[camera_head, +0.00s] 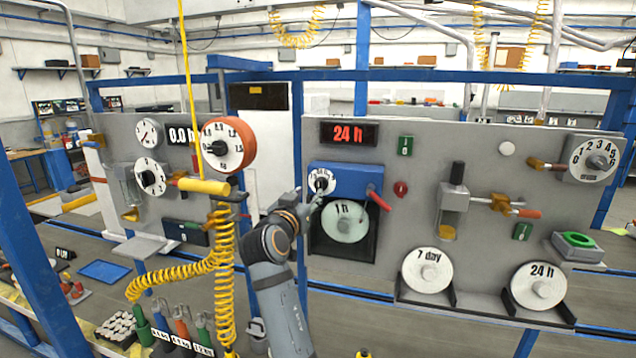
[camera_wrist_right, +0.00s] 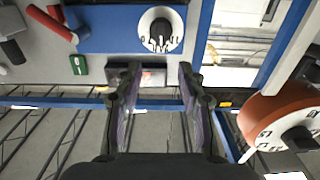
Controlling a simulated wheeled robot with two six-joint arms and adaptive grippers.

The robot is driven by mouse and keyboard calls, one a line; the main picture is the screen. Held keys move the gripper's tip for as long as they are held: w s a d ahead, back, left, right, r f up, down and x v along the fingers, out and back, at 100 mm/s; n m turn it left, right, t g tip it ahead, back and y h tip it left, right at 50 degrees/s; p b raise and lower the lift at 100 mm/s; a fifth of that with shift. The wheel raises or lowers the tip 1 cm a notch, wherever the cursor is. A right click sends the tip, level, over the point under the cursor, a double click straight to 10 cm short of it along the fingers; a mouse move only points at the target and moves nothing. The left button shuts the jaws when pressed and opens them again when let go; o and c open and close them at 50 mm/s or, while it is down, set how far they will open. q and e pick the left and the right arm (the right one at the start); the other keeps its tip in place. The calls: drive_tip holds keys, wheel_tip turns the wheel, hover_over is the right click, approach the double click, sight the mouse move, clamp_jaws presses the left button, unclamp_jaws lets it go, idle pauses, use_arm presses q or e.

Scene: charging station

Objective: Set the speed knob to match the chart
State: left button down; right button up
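The small white knob dial (camera_head: 321,182) with a dark grip sits at the left end of a blue box (camera_head: 345,178) on the right panel. The knob also shows in the wrist view (camera_wrist_right: 160,30), beyond the fingertips; its exact setting is too small to read. A round chart marked "1 h" (camera_head: 345,222) is mounted below the box. Charts marked "7 day" (camera_head: 428,270) and "24 h" (camera_head: 540,286) sit in lower holders. A red display (camera_head: 348,133) reads "24 h". My right gripper (camera_head: 313,203) is close to the knob, open and empty, as its spread fingers (camera_wrist_right: 158,78) show. My left gripper is not visible.
A red lever (camera_head: 379,200) is at the box's right end. An orange dial (camera_head: 232,145) stands out left of my right gripper. A yellow hose (camera_head: 222,255) hangs left of my right arm. Another valve (camera_head: 500,203) projects from the panel farther right.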

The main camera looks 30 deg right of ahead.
sight(318, 182)
drive_tip(key=p+x, duration=0.5)
drive_tip(key=x, duration=0.4)
drive_tip(key=shift+w+d+r, duration=0.1)
drive_tip(key=shift+w+d, duration=0.05)
drive_tip(key=shift+w, duration=0.05)
drive_tip(key=shift+w+d, duration=0.2)
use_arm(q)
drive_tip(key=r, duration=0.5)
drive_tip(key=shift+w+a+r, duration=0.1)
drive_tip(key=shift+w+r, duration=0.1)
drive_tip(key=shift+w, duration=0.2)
use_arm(e)
drive_tip(key=c, duration=0.8)
